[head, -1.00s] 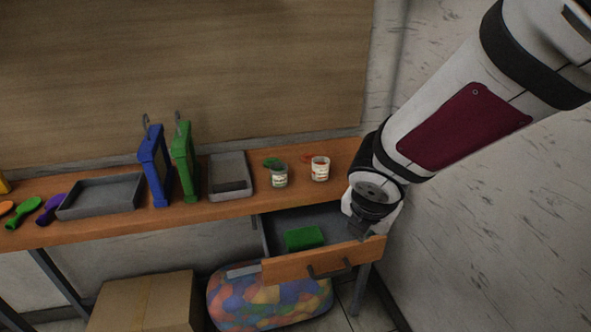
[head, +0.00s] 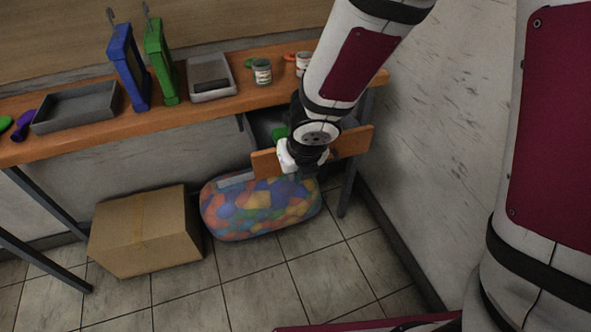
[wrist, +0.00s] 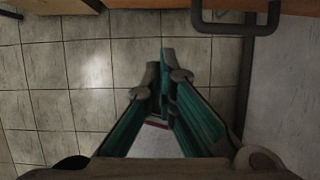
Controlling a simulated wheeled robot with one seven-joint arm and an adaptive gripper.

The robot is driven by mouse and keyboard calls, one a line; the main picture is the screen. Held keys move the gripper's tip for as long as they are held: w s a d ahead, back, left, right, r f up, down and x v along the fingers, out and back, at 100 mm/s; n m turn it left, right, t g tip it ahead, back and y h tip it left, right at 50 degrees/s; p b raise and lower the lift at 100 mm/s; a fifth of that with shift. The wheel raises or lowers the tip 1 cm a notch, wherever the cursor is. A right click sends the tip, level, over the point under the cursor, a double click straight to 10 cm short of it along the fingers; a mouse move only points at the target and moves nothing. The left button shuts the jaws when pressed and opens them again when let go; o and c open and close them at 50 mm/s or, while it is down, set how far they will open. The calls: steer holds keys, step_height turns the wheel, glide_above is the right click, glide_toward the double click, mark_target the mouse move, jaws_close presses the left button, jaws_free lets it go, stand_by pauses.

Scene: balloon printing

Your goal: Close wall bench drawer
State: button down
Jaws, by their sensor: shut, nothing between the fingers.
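The wall bench drawer (head: 265,164) stands open under the right end of the bench, its wooden front out from the bench edge. A green item (head: 280,133) shows inside it; my arm hides much of the interior and the middle of the front. My gripper (head: 305,174) is at the drawer front, in front of its middle in the picture; contact cannot be told. In the wrist view, the fingers of my gripper (wrist: 162,78) are together and empty. The dark drawer handle (wrist: 237,28) is at the top right there, apart from the fingertips.
The bench (head: 75,132) carries a grey tray (head: 75,107), blue (head: 128,68) and green (head: 160,62) frames, and jars (head: 262,71). A cardboard box (head: 140,230) and a bag of balloons (head: 262,210) are on the floor below. A wall (head: 440,130) is close on the right.

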steer(key=w+a+f+b, duration=0.1)
steer(key=w+f, duration=0.3)
steer(key=w, duration=0.1)
steer(key=shift+w+a+f, duration=0.2)
steer(key=shift+w+a, duration=0.05)
steer(key=shift+w, duration=0.05)
stand_by(0.4)
